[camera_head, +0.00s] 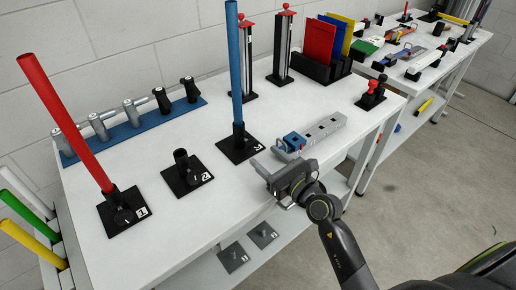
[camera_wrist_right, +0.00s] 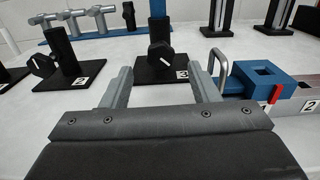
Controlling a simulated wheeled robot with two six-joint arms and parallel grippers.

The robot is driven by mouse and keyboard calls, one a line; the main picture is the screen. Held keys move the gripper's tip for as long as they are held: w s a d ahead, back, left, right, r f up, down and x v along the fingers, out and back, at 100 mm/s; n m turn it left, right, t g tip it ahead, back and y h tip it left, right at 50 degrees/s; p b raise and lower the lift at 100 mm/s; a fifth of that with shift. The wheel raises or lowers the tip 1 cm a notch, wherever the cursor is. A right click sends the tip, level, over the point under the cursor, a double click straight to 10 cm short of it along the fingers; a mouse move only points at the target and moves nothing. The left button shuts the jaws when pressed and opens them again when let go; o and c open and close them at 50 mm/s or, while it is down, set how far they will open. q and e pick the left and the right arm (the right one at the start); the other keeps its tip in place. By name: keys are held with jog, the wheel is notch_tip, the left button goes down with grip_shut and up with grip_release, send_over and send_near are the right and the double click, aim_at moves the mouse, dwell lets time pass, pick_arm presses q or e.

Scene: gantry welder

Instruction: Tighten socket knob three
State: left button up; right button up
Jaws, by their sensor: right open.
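Socket three (camera_head: 238,130) is a black upright socket on a square plate marked 3, holding a tall blue rod (camera_head: 234,60). In the right wrist view its black knob (camera_wrist_right: 160,54), with a white line on its face, sits low on the socket's near side, between the two fingers in the picture. My right gripper (camera_wrist_right: 160,70) is open and empty, a little in front of the knob and apart from it. In the head view my right gripper (camera_head: 266,158) is at the table's front edge, just front-right of plate 3. My left gripper is not in view.
Empty socket 2 (camera_head: 182,172) and socket 1 (camera_head: 126,208) with a red rod stand to the left. A grey rail with a blue block (camera_head: 294,141) and a metal handle lies close right of the gripper.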

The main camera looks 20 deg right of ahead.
aim_at(254, 147)
jog(key=x, duration=0.3)
jog(key=shift+w+a, duration=0.1)
jog(key=shift+w, duration=0.3)
jog(key=shift+w+a, duration=0.1)
jog(key=shift+w, duration=0.2)
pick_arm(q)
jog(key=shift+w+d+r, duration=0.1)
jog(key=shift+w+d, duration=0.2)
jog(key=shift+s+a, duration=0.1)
